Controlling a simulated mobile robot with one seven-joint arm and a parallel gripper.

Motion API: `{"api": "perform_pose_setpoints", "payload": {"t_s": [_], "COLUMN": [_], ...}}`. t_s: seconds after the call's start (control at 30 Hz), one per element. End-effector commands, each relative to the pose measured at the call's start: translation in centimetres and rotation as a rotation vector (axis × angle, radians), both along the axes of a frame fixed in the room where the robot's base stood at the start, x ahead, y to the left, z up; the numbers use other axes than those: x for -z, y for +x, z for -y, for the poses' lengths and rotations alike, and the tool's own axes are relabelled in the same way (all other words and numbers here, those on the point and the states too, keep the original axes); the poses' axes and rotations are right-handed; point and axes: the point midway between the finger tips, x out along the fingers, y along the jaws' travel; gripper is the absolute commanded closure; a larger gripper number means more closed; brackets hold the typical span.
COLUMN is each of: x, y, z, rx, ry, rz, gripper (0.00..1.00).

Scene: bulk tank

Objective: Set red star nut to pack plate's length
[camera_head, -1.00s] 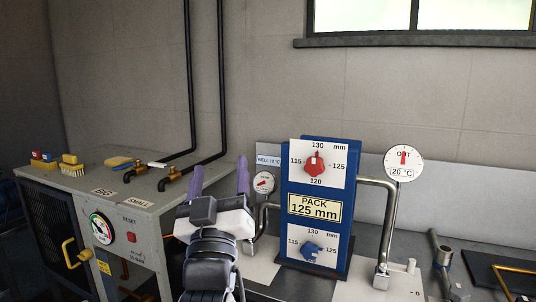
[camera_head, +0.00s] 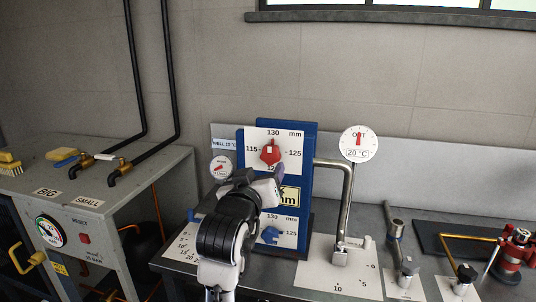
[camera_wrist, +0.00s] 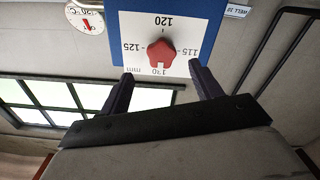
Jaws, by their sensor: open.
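The red star nut (camera_head: 270,152) sits on the upper white dial (camera_head: 292,142) of the blue panel, marked 115, 120, 125 and 130 mm. Its white mark points at about 130. In the wrist view the red nut (camera_wrist: 161,52) appears upside down, beyond and between my fingertips, not touching them. My gripper (camera_head: 262,178) is open and empty, just in front of the panel and below the red nut in the head view. The pack plate (camera_head: 291,196) is mostly hidden behind my gripper; only its right end shows now, but the earlier head view read 125 mm.
A blue star nut (camera_head: 270,234) sits on the lower dial, partly near my arm. A bent steel pipe (camera_head: 346,205) and the OUT gauge (camera_head: 359,144) stand right of the panel. A grey cabinet (camera_head: 120,195) is at left.

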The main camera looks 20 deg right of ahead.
Motion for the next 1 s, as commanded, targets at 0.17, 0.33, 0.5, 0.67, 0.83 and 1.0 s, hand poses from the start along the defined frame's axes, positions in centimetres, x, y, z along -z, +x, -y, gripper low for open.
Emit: {"api": "perform_pose_setpoints", "payload": {"t_s": [0.17, 0.33, 0.5, 0.67, 0.83, 1.0], "x": [-0.3, -0.2, -0.1, 0.0, 0.0, 0.0], "y": [3.3, 5.6, 6.8, 7.1, 7.1, 7.1], "z": [2.2, 3.7, 4.5, 4.8, 4.7, 4.7], "rx": [0.001, -0.002, -0.001, -0.001, -0.002, -0.002], "ry": [0.001, 0.001, 0.0, 0.0, -0.001, -0.001], "rz": [-0.003, -0.001, 0.001, 0.001, 0.001, 0.001], "gripper": [0.36, 0.36, 0.36, 0.36, 0.36, 0.57]}}
